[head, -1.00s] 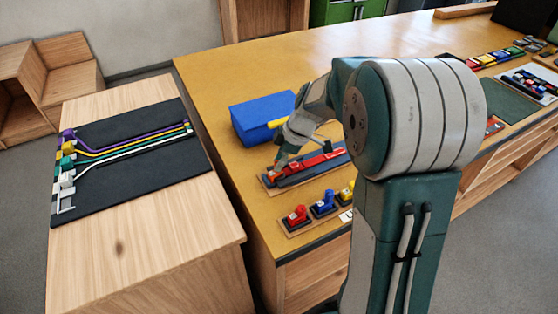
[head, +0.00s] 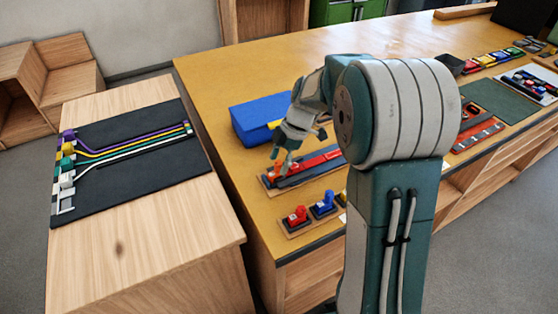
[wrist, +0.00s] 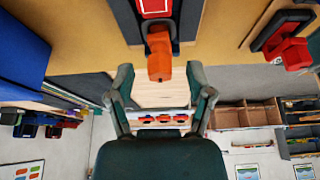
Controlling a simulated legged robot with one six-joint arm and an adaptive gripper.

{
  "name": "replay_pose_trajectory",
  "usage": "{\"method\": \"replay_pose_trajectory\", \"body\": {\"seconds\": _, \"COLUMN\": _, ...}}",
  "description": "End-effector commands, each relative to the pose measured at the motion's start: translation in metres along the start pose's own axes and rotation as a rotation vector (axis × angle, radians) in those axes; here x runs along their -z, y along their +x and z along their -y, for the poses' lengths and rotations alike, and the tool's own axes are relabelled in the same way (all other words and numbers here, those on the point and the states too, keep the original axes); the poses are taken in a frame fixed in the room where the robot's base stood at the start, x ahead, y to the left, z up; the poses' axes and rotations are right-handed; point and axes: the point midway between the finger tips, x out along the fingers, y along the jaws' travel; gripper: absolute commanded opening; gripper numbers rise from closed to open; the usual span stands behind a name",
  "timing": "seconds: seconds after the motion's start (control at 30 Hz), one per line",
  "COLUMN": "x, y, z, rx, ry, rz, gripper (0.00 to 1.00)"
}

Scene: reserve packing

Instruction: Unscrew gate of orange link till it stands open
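An orange piece (wrist: 160,55), which looks like the orange link, sits at the end of a red part on a dark strip in the wrist view. In the head view it is the small orange-red piece (head: 277,171) at the near-left end of the board. My gripper (wrist: 160,70) is open, one finger on each side of the orange piece and apart from it. In the head view my gripper (head: 281,160) is just above that end of the board. The gate's state is too small to tell.
A blue box (head: 258,122) stands close behind my gripper. A small board with red (head: 296,215) and blue (head: 323,205) fittings lies in front, near the table edge. A black mat with coloured cables (head: 130,190) covers the left wooden table.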

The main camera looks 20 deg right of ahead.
Motion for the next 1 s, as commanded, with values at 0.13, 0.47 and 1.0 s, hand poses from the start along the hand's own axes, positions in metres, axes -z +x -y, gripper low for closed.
{"method": "replay_pose_trajectory", "body": {"seconds": 0.13, "x": 0.000, "y": -0.001, "z": 0.000, "rx": -0.001, "ry": 0.000, "rz": 0.000, "gripper": 0.68}}
{"method": "replay_pose_trajectory", "body": {"seconds": 0.47, "x": 0.000, "y": -0.037, "z": -0.001, "rx": -0.006, "ry": 0.001, "rz": 0.002, "gripper": 0.68}}
{"method": "replay_pose_trajectory", "body": {"seconds": 1.0, "x": 0.000, "y": -0.118, "z": -0.001, "rx": -0.001, "ry": 0.001, "rz": 0.001, "gripper": 0.68}}
